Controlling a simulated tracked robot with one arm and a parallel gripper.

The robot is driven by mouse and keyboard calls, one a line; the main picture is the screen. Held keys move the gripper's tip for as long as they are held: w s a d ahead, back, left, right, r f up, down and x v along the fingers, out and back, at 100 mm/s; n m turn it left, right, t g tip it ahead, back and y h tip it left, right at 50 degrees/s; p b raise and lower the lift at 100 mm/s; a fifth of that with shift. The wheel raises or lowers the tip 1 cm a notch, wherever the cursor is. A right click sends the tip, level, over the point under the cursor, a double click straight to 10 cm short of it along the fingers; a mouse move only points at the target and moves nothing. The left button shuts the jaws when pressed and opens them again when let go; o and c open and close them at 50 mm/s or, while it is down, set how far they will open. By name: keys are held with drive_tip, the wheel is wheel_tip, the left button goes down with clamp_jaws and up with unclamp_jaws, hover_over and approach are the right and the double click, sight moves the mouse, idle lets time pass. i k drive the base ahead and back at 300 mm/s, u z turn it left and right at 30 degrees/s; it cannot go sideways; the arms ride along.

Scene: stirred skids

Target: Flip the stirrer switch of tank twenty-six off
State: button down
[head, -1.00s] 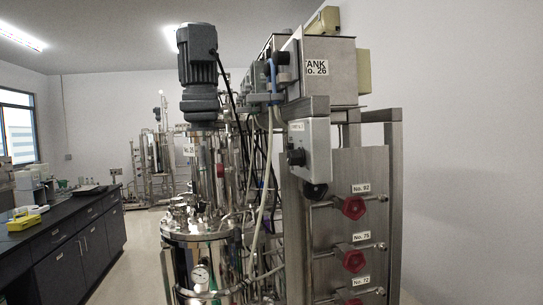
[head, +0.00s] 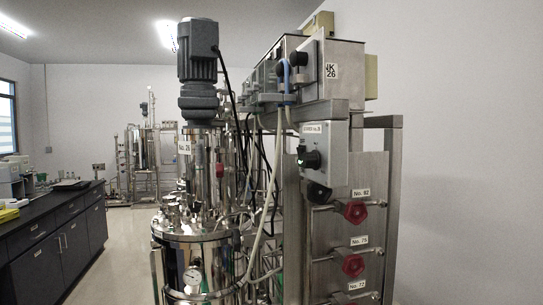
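A grey switch box (head: 325,150) is fixed to the steel frame at the middle right, seen at an angle. It has a small label on top, too small to read surely, and a black knob (head: 309,159) with a green glint beside it. A round black part (head: 318,192) sits below it. The knob's position cannot be told. The tank (head: 195,235) is shiny steel, labelled No. 26, with a grey stirrer motor (head: 198,65) on top. My gripper is not in view.
Red valve knobs (head: 355,212) labelled No. 82 and No. 75 stick out below the box. Cables and hoses (head: 270,180) hang between tank and frame. A dark bench (head: 60,230) stands at left; the floor (head: 125,260) beside it is clear.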

sight(300, 150)
drive_tip(key=u, duration=0.05)
drive_tip(key=i, duration=1)
drive_tip(key=z, duration=0.05)
